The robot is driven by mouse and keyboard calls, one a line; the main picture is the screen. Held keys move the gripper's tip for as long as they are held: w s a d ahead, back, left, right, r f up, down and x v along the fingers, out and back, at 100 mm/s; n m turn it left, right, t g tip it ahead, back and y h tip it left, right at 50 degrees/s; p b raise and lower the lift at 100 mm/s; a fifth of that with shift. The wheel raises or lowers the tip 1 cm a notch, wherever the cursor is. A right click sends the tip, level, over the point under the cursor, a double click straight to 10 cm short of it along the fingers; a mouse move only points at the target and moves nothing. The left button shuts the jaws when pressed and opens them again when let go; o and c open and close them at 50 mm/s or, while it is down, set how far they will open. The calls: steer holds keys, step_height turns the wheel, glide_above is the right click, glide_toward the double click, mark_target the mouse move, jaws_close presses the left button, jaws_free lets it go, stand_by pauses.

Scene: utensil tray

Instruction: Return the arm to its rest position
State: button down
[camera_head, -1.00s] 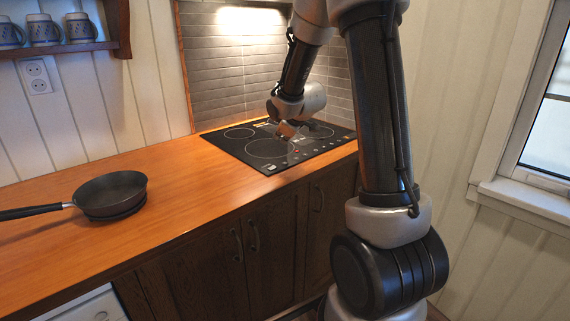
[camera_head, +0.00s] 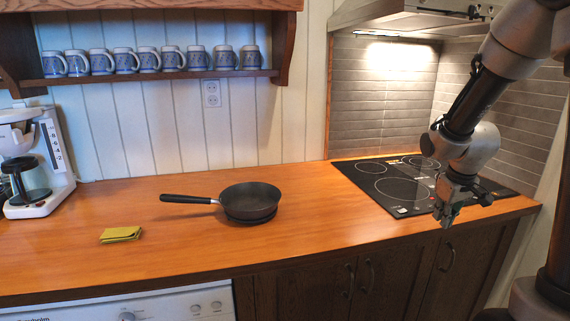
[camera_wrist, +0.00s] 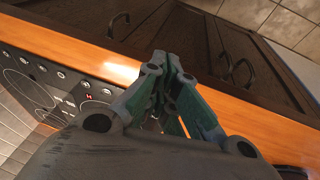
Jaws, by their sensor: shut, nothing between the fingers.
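My gripper (camera_head: 446,219) hangs at the front edge of the counter, in front of the black cooktop (camera_head: 381,185) in the head view. Its fingers are shut with nothing between them. In the wrist view the green and grey fingers (camera_wrist: 163,112) point toward the counter's front edge and the dark cabinet doors. My arm comes in from the upper right of the head view.
A black pan (camera_head: 250,198) sits on the wooden counter (camera_head: 310,240), left of the cooktop. A yellow-green cloth (camera_head: 121,234) and a coffee maker (camera_head: 40,165) are farther left. Several blue mugs (camera_head: 149,60) stand on a wall shelf. A range hood (camera_head: 400,20) hangs over the cooktop.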

steer(key=s+a+r+m, duration=0.1)
steer(key=s+a+r, duration=0.1)
steer(key=s+r, duration=0.2)
steer(key=s+a+r+m, duration=0.1)
steer(key=s+r, duration=0.4)
steer(key=s, duration=0.6)
steer(key=s+a+r+t+y, duration=0.1)
steer(key=s+a+r, duration=0.3)
steer(key=s, duration=0.3)
steer(key=shift+s+r+m, duration=0.2)
steer(key=shift+r+m, duration=0.15)
steer(key=shift+m, duration=0.05)
